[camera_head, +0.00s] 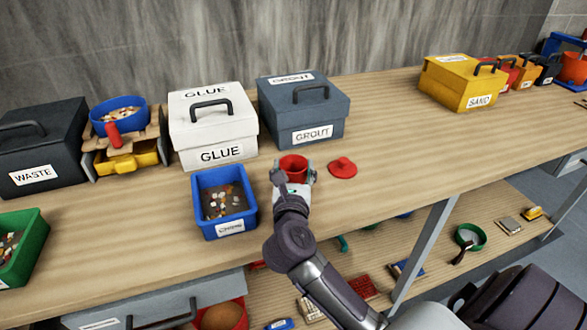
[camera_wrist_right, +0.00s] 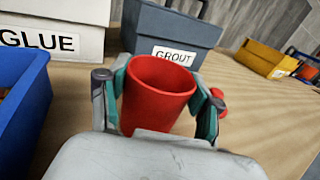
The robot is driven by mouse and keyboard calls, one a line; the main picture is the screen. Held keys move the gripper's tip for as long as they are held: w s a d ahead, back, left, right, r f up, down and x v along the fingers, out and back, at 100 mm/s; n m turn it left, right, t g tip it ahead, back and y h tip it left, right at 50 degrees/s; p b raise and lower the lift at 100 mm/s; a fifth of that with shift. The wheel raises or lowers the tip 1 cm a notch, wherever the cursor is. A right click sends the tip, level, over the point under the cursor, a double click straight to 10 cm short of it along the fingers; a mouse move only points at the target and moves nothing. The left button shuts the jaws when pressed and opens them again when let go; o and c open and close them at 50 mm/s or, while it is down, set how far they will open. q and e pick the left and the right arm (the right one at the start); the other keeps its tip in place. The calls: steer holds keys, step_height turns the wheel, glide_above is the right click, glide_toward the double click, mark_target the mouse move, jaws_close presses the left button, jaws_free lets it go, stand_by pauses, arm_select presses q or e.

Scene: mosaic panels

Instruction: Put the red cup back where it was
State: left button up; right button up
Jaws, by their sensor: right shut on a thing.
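The red cup (camera_head: 294,166) is upright in front of the grout box on the wooden bench. My right gripper (camera_head: 293,176) is shut on it, with a finger on each side. In the right wrist view the cup (camera_wrist_right: 160,88) fills the space between the fingers of my right gripper (camera_wrist_right: 162,100), and its inside looks empty. I cannot tell whether its base touches the bench. A red lid-like piece with a knob (camera_head: 342,167) lies on the bench just right of the cup. My left gripper is not in view.
A blue chips bin (camera_head: 206,230) stands close on the left. The white glue box (camera_head: 213,125) and the dark grout box (camera_head: 303,112) stand behind. A yellow sand box (camera_head: 463,82) is at the back right. The bench (camera_head: 395,130) between grout and sand is clear.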

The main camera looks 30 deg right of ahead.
steer(key=shift+f, duration=0.2)
steer(key=o, duration=1.4)
steer(key=shift+r, duration=0.1)
steer(key=shift+c, duration=0.2)
steer(key=shift+r, duration=0.1)
steer(key=shift+s+a, duration=0.15)
steer(key=b+v, duration=0.2)
steer(key=v, duration=0.8)
steer(key=shift+s+a, duration=0.15)
steer(key=shift+s, duration=0.1)
steer(key=shift+s+a, duration=0.3)
steer(key=shift+s, duration=0.15)
